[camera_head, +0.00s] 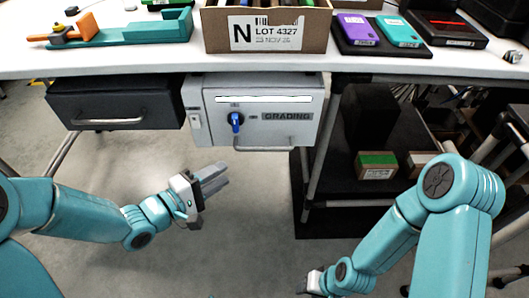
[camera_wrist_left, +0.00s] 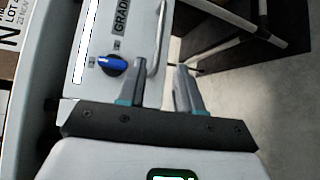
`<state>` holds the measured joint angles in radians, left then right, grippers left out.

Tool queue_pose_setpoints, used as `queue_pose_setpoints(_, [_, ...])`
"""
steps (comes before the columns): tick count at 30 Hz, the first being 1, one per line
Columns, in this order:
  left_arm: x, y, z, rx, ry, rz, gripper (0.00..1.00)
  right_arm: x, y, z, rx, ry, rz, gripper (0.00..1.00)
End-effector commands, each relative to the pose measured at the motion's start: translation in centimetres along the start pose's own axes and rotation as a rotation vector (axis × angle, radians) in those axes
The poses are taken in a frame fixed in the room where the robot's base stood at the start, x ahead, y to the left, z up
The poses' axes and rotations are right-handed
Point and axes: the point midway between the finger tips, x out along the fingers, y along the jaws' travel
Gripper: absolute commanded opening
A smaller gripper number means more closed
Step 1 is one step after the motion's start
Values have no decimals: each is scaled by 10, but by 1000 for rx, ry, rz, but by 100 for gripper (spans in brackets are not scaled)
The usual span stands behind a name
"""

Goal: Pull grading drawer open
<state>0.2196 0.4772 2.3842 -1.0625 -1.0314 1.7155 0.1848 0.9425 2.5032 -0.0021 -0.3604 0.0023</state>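The grading drawer (camera_head: 270,104) is a light grey box front under the table, labelled GRADING, and it looks closed. Its bar handle (camera_head: 265,148) runs along the lower edge. A blue key or knob (camera_head: 236,121) sits on its front; it also shows in the left wrist view (camera_wrist_left: 112,65). My left gripper (camera_head: 222,175) is below and left of the handle, apart from it. In the left wrist view its two fingers (camera_wrist_left: 160,68) are spread with nothing between them, and the handle (camera_wrist_left: 155,42) lies beyond them. My right gripper (camera_head: 309,283) is low at the bottom edge, its fingers unclear.
A dark drawer (camera_head: 115,104) with its own handle hangs to the left. A black shelf (camera_head: 325,205) with small boxes stands at right. The white table (camera_head: 120,58) above carries a carton (camera_head: 265,38) and a teal tool (camera_head: 140,32). The floor below the drawers is clear.

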Motion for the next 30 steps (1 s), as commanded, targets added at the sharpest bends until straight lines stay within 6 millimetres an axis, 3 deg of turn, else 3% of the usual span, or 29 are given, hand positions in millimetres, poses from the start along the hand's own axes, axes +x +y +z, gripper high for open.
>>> queue_pose_setpoints(16, [127, -3, 4, 1, -4, 0, 35, 32, 18, -9, 23, 23, 3, 43])
queue_pose_setpoints(22, [149, -1, 3, 0, -2, 0, 35, 36, 20, -11, 28, 27, 3, 43])
queue_pose_setpoints(30, [154, 0, 3, -2, -1, -1, 35, 36, 20, -11, 29, 28, 3, 43])
